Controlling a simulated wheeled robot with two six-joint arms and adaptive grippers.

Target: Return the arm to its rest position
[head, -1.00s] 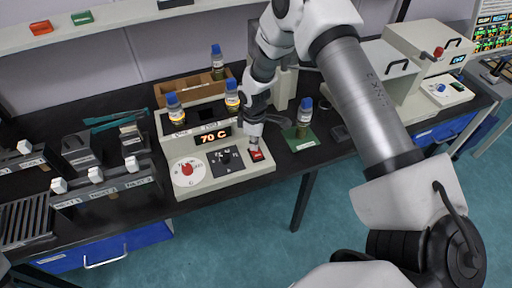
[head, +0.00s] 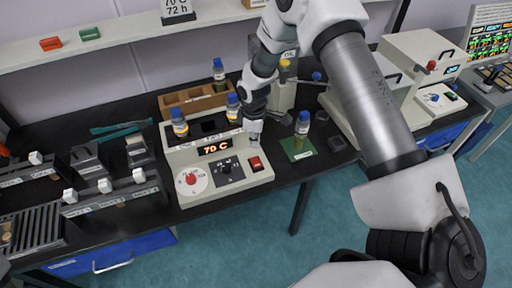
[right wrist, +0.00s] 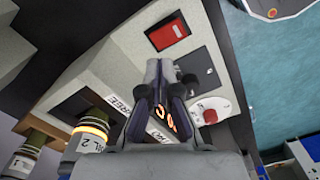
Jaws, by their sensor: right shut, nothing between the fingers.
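My right gripper (head: 254,140) is shut and empty. It hangs just above and behind the red switch (head: 256,163) of the cream heater block and appears clear of it. The heater block (head: 188,160) has a display reading 70 C (head: 215,147), a white dial with a red knob (head: 192,179) and a black knob plate (head: 226,170). In the right wrist view the closed fingers (right wrist: 160,75) point over the block's front, beside the red switch (right wrist: 167,33). My left gripper does not show.
Blue-capped vials (head: 180,123) stand in the block, with another on a green mat (head: 298,148). A wooden rack (head: 185,103) is behind. Slotted holders (head: 110,197) are at left, and cream machines (head: 418,60) at right. Black bench shows between block and mat.

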